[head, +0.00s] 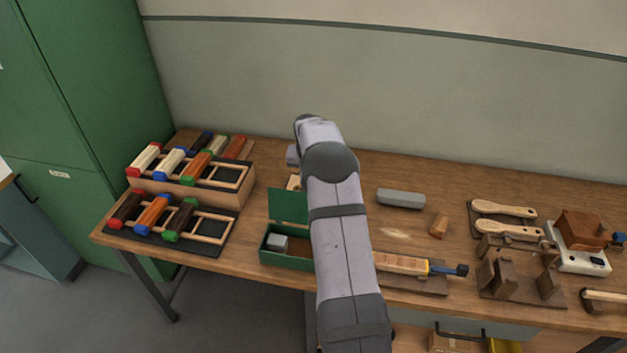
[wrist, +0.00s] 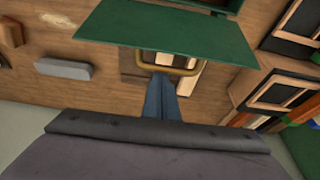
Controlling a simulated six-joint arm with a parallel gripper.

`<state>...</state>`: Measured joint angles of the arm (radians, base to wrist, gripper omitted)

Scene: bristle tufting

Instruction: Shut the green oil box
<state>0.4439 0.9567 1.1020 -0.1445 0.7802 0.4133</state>
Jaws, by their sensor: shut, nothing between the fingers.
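The green oil box (head: 286,262) stands near the front edge of the bench. Its lid (head: 288,207) stands raised at the back of the box; a grey block (head: 277,243) shows inside. In the wrist view the lid (wrist: 165,32) spans the upper middle, with part of the box (wrist: 222,4) beyond it. My gripper (wrist: 161,88) is shut and empty, its blue fingertips just short of the lid's edge, by a brass-coloured loop (wrist: 185,71). I cannot tell whether they touch. In the head view my arm hides the gripper and the box's right part.
Racks of coloured brush blocks (head: 190,180) stand left of the box. A grey block (head: 401,198) and a small wooden block (head: 438,225) lie to the right.

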